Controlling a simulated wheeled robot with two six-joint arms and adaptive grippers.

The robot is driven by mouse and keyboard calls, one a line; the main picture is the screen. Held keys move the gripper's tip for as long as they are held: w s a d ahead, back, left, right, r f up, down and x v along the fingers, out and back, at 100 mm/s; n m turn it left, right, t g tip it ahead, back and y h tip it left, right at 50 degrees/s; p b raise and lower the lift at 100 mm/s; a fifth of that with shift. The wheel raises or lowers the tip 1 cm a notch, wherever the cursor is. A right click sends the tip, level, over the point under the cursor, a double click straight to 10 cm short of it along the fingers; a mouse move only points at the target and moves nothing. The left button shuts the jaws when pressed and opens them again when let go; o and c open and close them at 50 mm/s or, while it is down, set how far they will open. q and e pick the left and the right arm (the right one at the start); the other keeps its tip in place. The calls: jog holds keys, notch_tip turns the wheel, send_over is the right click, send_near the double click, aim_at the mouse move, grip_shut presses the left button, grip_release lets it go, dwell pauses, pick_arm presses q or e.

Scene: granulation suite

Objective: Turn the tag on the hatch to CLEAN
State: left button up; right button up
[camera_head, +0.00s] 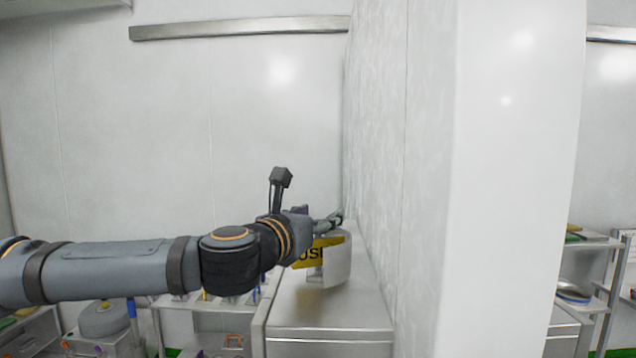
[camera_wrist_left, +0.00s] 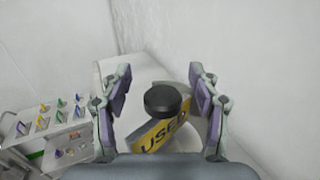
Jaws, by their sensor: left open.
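The tag (camera_head: 319,252) is a yellow plate with dark lettering on top of the steel hatch cabinet (camera_head: 330,305), and my gripper partly covers it in the head view. In the left wrist view the tag (camera_wrist_left: 163,135) reads USED, and a round black knob (camera_wrist_left: 162,98) stands in front of it. A curved pale metal piece (camera_head: 338,262) is beside the tag. My left gripper (camera_head: 338,217) is at the tag; in the wrist view its open fingers (camera_wrist_left: 162,92) stand on both sides of the knob, apart from it. My right gripper is not in view.
A white wall panel (camera_head: 400,150) rises close on the right of the cabinet. In the left wrist view a rack with several coloured items (camera_wrist_left: 45,125) is at the left. A shelf cart (camera_head: 590,270) stands at the far right.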

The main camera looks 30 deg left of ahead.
pick_arm(q)
notch_tip(320, 180, up, 8)
jog(key=shift+d+r, duration=0.15)
dwell(0.3)
